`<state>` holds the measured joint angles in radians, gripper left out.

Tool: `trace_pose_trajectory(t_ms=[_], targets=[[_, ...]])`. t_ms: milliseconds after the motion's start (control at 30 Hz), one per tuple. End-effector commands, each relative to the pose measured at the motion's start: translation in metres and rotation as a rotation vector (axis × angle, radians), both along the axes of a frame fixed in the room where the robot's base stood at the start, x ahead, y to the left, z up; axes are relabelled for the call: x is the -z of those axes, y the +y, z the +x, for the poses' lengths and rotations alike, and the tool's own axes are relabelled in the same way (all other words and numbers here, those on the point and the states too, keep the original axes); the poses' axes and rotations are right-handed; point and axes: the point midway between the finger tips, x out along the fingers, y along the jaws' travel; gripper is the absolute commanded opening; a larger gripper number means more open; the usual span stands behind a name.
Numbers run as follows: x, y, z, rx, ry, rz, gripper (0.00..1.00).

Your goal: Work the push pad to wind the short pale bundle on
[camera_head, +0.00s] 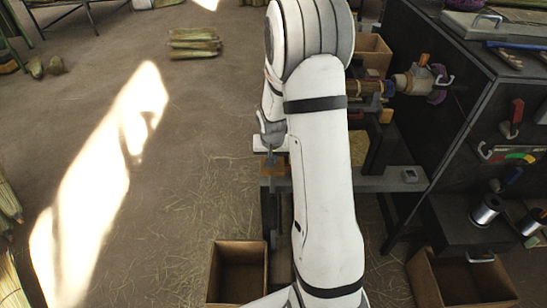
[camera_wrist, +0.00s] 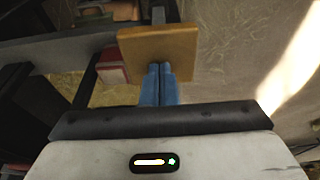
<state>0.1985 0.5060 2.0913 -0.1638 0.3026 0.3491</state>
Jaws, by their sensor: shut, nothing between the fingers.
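The push pad (camera_head: 272,169) is a square tan plate at the left end of a grey bar, partly behind my arm. In the wrist view the pad (camera_wrist: 160,45) lies just past my fingertips. My gripper (camera_wrist: 159,69) has its two blue fingers shut together and empty, with tips at the pad's near edge. I cannot tell whether they touch it. My gripper (camera_head: 271,155) is small in the head view, right by the pad. A brown cylindrical piece (camera_head: 367,88) sits on the winding spindle (camera_head: 405,83). I cannot tell whether it is the short pale bundle.
The dark machine cabinet (camera_head: 440,60) stands to the right, with a red switch (camera_head: 516,112) and wire spools (camera_head: 488,210). Wooden boxes (camera_head: 237,270) stand on the floor below. Straw bundles (camera_head: 194,42) lie at the back. The floor left of my arm is mostly clear.

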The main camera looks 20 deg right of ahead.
Motion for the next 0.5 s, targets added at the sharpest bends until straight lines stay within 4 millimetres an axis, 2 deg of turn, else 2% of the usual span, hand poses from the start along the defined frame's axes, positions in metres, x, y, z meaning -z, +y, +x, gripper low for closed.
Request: trace_pose_trajectory(t_ms=[33, 167, 500], targets=[[0.007, 0.0, 0.0, 0.0, 0.0, 0.0, 0.0], [0.005, 0.0, 0.0, 0.0, 0.001, 0.0, 0.0], [0.019, 0.001, -0.001, -0.001, 0.002, 0.001, 0.0]])
